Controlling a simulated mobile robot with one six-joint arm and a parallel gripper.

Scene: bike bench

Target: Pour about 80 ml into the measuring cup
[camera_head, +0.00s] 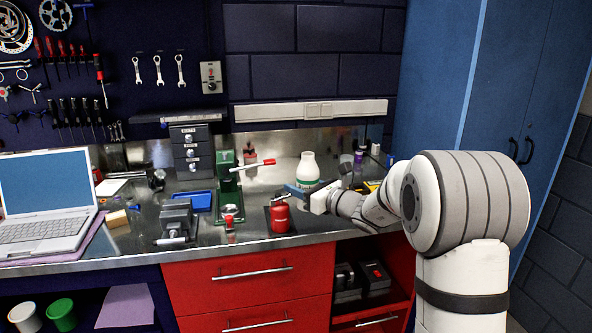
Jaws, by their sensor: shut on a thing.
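I cannot tell whether the bottle touches the bench. I cannot make out the measuring cup with certainty.
A red can (281,217) stands just in front of my fingertips near the bench edge. A green press (228,180) and a grey vise (177,219) are left of it. A blue tray (194,201) and a laptop (45,198) lie further left. Small bottles (358,159) crowd the right back.

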